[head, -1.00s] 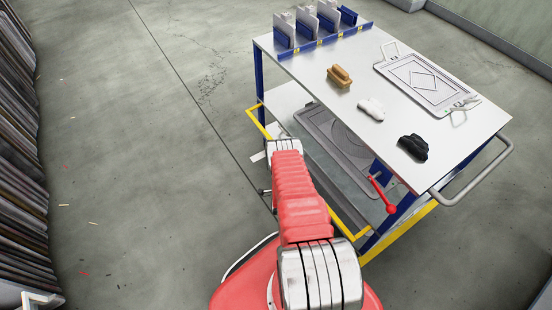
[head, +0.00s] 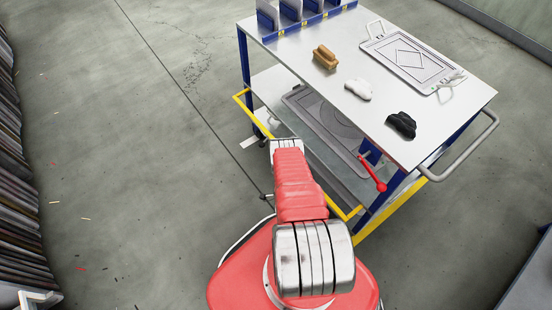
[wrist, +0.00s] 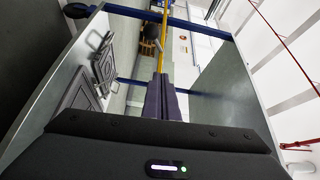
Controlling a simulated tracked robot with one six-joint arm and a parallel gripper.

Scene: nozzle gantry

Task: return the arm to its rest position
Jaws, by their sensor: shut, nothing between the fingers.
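My red arm (head: 298,180) reaches forward from my body beside the work trolley (head: 385,105). My gripper does not show clearly in the head view. In the wrist view the two dark fingers of my gripper (wrist: 161,98) lie together, shut, with nothing between them. Trolley surfaces and blue frame bars surround the fingers in the wrist view. I cannot tell how close they are.
On the trolley top stand a brown brush (head: 325,57), a white cloth (head: 358,90), a black cloth (head: 401,125) and a grey framed plate (head: 412,59).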

